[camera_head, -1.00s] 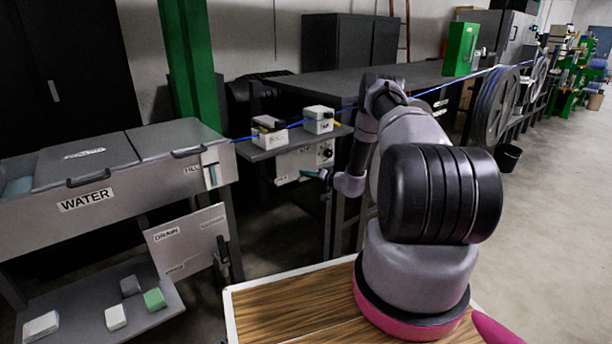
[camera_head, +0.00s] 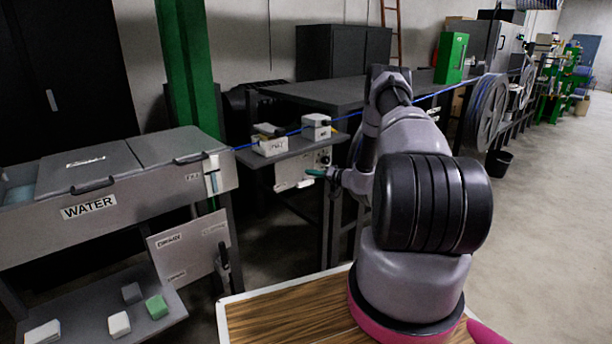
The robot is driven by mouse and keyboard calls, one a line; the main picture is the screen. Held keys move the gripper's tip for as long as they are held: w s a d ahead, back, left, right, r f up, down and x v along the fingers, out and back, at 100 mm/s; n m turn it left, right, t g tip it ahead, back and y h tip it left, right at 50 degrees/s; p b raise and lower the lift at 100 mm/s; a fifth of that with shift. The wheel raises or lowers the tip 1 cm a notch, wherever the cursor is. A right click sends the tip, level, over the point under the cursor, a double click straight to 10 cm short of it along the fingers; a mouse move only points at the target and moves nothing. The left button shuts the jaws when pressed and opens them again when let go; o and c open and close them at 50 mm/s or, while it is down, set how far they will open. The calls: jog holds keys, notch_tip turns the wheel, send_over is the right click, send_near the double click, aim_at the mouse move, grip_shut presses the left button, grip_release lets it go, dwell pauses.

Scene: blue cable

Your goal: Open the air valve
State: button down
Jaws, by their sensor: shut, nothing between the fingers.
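The air valve appears to be on the light panel (camera_head: 293,166) under the small grey shelf. A small teal lever-like piece (camera_head: 316,172) shows in front of this panel, with a white label (camera_head: 305,183) just below it. My gripper (camera_head: 332,175) is at the panel's right side, right by the teal piece. It is shut with nothing held. The fingertips are very small here, and I cannot tell whether they touch the teal piece.
A blue cable (camera_head: 292,132) runs over the shelf past two white blocks. The WATER trough (camera_head: 90,205) stands at left with a drain panel (camera_head: 190,250) below. A green post (camera_head: 187,65) rises behind. A dark table (camera_head: 330,92) is behind my arm.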

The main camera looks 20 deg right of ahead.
jog(key=v, duration=0.2)
jog(key=a+v, duration=0.1)
jog(key=v, duration=0.2)
jog(key=shift+s+d+r, duration=0.2)
jog(key=shift+s+r, duration=0.1)
jog(key=shift+s, duration=0.2)
